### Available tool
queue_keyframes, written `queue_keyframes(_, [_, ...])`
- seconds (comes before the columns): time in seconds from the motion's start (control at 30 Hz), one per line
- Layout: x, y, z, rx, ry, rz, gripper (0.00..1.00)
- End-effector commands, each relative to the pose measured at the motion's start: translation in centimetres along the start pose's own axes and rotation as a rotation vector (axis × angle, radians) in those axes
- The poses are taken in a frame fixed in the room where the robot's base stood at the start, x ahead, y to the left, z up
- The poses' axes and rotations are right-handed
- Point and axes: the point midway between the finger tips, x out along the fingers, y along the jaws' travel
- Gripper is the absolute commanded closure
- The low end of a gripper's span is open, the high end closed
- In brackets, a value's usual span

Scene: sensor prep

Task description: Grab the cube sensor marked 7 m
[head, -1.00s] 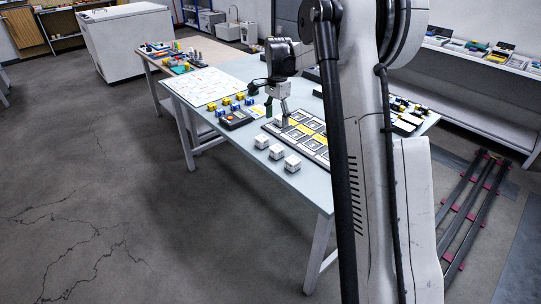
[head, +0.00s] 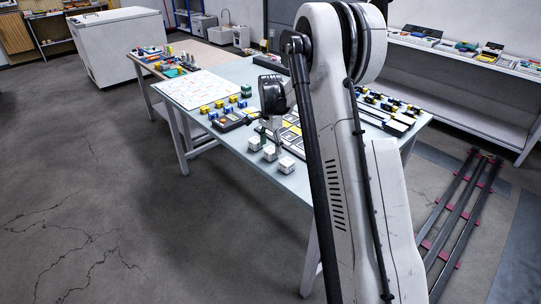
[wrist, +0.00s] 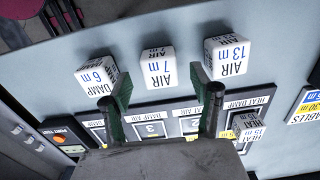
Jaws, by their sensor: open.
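The white cube marked AIR 7 m (wrist: 158,68) stands in the middle of a row of three on the table. In the wrist view its lettering is upside down. To its left is the DAMP 6 m cube (wrist: 96,76), to its right the AIR 13 m cube (wrist: 226,58). My gripper (wrist: 163,92) is open and empty. Its green-padded fingers lie either side of the 7 m cube's line in the picture, and the cube shows just beyond the tips. In the head view my gripper (head: 269,138) is at the row, close to the middle cube (head: 270,153).
A tray with numbered, labelled slots (wrist: 149,130) lies beside the row. A HEAT 15 m cube (wrist: 249,127) sits at a tray slot. A dark device (wrist: 67,135) lies left of the tray. Blue and yellow blocks (head: 219,104) stand farther back. The table is bare beyond the row.

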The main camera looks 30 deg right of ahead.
Motion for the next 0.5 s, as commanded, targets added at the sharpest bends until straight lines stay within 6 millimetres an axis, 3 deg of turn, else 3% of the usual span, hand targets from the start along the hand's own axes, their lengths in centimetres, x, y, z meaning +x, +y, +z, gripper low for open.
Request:
queue_keyframes(0.13, [2.0,0.0,0.0,0.000,0.000,0.000,0.41])
queue_keyframes(0.4, [2.4,0.0,0.0,0.000,0.000,0.000,0.41])
queue_keyframes(0.5, [2.4,0.0,0.0,0.000,0.000,0.000,0.55])
